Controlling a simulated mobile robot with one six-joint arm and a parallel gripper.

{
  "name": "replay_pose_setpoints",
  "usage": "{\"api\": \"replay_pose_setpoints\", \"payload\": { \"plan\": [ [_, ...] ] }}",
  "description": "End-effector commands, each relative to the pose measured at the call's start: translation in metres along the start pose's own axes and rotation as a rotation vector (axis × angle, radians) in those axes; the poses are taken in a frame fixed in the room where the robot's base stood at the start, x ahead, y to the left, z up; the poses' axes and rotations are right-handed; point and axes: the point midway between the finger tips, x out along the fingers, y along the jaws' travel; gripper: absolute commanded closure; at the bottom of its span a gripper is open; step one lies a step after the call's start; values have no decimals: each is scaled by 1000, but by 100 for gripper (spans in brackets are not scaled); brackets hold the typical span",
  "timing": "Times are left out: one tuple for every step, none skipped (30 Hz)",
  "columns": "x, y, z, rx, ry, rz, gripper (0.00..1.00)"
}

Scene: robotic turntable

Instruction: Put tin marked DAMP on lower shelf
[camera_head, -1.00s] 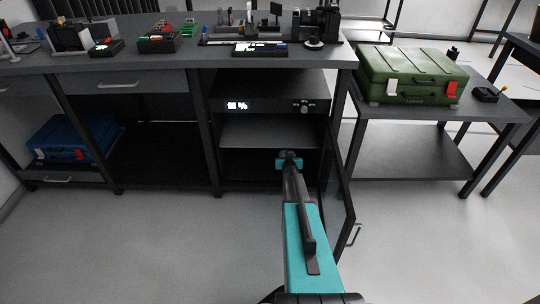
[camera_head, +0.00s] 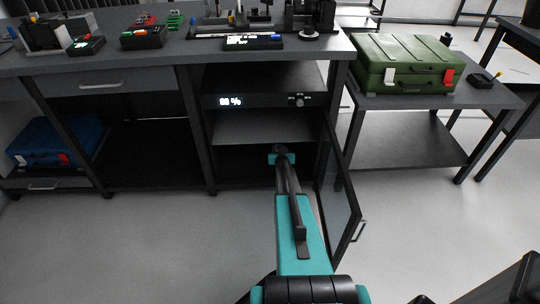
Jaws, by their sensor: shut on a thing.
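My gripper (camera_head: 281,151) is at the end of my arm, in front of the open lower part of the cabinet under the bench. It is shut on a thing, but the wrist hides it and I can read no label. No tin marked DAMP can be made out. The cabinet has a lit percent display (camera_head: 230,101) on a dark panel. Below the panel is a grey shelf surface (camera_head: 245,127), and under it a dark lower space (camera_head: 240,163). My gripper covers part of that lower opening.
The cabinet's glass door (camera_head: 340,200) stands open on the right, close beside my arm. A green case (camera_head: 405,65) is on a side table (camera_head: 480,98) to the right. A blue case (camera_head: 55,143) sits low at left. The floor in front is clear.

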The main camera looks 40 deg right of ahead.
Motion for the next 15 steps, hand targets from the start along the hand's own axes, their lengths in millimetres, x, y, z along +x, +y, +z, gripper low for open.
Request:
{"api": "replay_pose_setpoints", "payload": {
  "plan": [
    [3,1,6,1,-1,1,83],
    [4,1,9,1,-1,1,83],
    [6,2,14,1,-1,1,83],
    [8,2,18,1,-1,1,83],
    [10,2,22,1,-1,2,83],
    [12,2,26,1,-1,2,83],
    [14,2,30,1,-1,2,83],
    [15,2,33,1,-1,2,83],
    [16,2,37,1,-1,2,83],
    [17,2,39,1,-1,2,83],
    [18,3,41,1,-1,2,83],
    [18,3,42,1,0,3,83],
    [18,3,43,1,0,3,83],
    [18,3,43,1,0,3,83],
    [18,3,43,1,0,3,83]
  ]
}}
